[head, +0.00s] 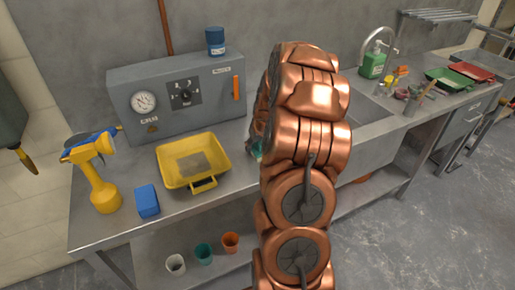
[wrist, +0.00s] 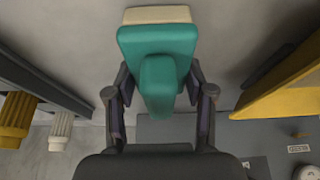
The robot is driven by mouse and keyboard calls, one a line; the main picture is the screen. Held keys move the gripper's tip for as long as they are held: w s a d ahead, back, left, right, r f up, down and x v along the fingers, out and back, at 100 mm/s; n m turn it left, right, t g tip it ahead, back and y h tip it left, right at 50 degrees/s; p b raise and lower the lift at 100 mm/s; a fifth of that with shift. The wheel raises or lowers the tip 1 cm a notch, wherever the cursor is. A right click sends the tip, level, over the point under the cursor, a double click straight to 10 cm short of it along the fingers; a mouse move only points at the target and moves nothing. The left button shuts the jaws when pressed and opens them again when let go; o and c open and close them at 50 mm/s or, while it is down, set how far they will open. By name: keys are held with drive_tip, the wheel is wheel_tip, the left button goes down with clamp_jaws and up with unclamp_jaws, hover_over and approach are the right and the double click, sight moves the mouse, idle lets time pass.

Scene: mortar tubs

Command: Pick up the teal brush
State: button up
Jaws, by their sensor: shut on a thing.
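The teal brush (wrist: 157,45) fills the top middle of the wrist view, with a pale cream edge along its far side. Its handle (wrist: 158,88) points back toward my gripper (wrist: 160,98). My gripper is shut on the brush, with one finger on each side of it. In the head view my copper arm hides the gripper and most of the brush. Only a small teal patch, likely the brush (head: 256,151), shows at the arm's left edge above the metal bench (head: 226,190).
A yellow tray (head: 172,181) lies left of my arm, with a blue block (head: 147,201) and yellow spray bottle (head: 105,190) beyond. A grey gauge box (head: 215,92) stands behind. The sink (head: 368,124) is to the right. Several cups sit on the lower shelf.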

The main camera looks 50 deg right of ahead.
wheel_tip(320, 180, up, 10)
drive_tip(key=b, duration=0.3)
idle(0.4)
